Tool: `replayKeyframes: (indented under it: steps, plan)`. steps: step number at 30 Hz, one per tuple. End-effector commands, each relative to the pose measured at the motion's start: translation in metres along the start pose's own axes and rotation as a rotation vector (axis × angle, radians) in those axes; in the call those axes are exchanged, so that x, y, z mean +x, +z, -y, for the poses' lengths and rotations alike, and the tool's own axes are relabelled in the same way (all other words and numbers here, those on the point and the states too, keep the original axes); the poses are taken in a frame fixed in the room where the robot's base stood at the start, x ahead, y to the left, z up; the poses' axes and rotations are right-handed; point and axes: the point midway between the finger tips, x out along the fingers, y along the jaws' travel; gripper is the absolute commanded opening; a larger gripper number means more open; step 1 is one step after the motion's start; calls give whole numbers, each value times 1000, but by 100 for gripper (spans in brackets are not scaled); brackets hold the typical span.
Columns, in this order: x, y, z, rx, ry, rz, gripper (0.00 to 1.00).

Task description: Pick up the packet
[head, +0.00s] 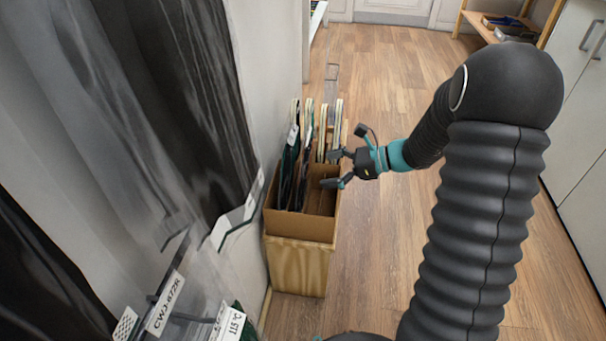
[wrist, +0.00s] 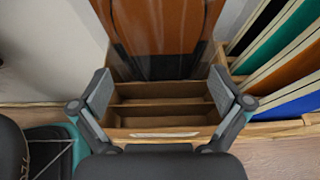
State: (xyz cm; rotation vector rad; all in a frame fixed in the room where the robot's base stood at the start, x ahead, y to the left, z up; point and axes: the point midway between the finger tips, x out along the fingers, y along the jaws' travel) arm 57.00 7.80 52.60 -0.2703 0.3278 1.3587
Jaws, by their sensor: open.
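My gripper (head: 330,169) is open and empty at the right side of a brown cardboard box (head: 300,226). In the wrist view its two fingers (wrist: 161,85) are spread wide over the box's divided slots (wrist: 160,110). A glossy orange-brown flat thing (wrist: 160,25), possibly the packet, stands beyond the slots between the fingers, with no visible contact. In the head view, dark and green flat items (head: 290,165) stand in the box's left part. Which one is the packet I cannot tell for sure.
Several cream-edged boards (head: 323,130) stand behind the box; they show at right in the wrist view (wrist: 285,60). A wall lies close left. Labelled clear packaging (head: 165,305) is in the left foreground. Wooden floor (head: 385,75) is open to the right.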

Motion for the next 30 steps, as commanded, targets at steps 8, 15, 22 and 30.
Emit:
replayKeyframes:
  steps: [8,15,22,30]
  plan:
    - [38,1,0,0,2,-1,100]
    - [42,2,1,0,1,0,100]
    - [42,2,1,0,1,0,62]
    - [42,2,1,0,1,0,50]
